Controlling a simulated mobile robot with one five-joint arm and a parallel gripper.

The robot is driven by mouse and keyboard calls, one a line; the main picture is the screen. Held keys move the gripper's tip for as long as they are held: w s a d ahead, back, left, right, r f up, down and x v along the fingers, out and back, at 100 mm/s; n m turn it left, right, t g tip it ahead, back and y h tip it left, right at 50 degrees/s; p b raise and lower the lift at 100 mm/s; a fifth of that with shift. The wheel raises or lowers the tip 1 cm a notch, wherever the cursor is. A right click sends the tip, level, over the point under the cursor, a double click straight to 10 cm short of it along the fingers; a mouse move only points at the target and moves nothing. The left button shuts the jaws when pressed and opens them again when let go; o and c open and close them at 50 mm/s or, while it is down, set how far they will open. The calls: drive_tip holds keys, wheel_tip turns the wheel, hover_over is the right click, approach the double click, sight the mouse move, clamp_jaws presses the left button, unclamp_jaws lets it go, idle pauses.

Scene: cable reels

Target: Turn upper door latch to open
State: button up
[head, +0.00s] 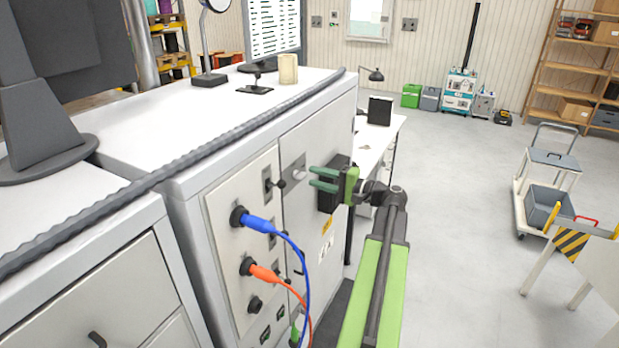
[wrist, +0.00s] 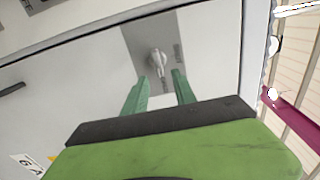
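The upper door latch (head: 298,175) is a small pale knob on a grey plate near the top of the white cabinet door (head: 312,140). In the wrist view the latch (wrist: 157,61) sticks out from its grey plate (wrist: 150,40), just beyond the fingertips. My gripper (head: 312,179) reaches in from the right with its green fingers pointing at the latch. The fingers are apart, with a gap between them, and appear empty. In the wrist view my gripper (wrist: 160,78) stands in front of the latch, which shows between the fingertips. Contact cannot be told.
A panel left of the door carries a blue plug (head: 258,224) and an orange plug (head: 264,272) with hanging cables. A black cable (head: 160,172) runs along the cabinet top. A white desk (head: 375,140) stands behind. The floor to the right is open, with a trolley (head: 545,195) farther off.

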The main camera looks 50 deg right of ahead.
drive_tip(key=v, duration=1.4)
drive_tip(key=shift+s, duration=0.35)
drive_tip(key=shift+f, duration=0.1)
